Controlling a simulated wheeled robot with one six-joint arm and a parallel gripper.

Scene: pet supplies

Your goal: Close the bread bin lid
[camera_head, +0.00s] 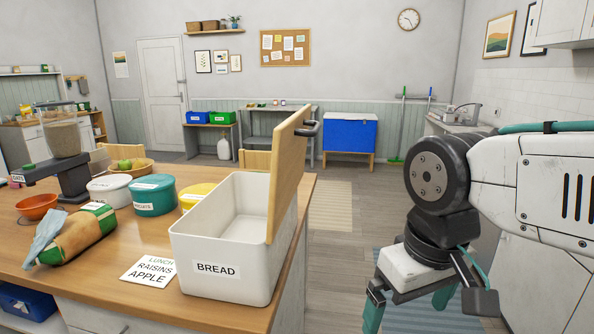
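The white bread bin (215,268), labelled BREAD, stands at the right front of the wooden table. Its wooden lid (287,180) stands up, raised open along the bin's right side, with a dark handle (308,128) near the top. The part of the bin's inside that shows looks empty. My gripper (425,308) is to the right of the bin and lid, off the table's edge and apart from both. Its fingers are spread and point downward, with nothing seen between them.
The floor between the table and my arm is clear, with a striped rug (420,318) below.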

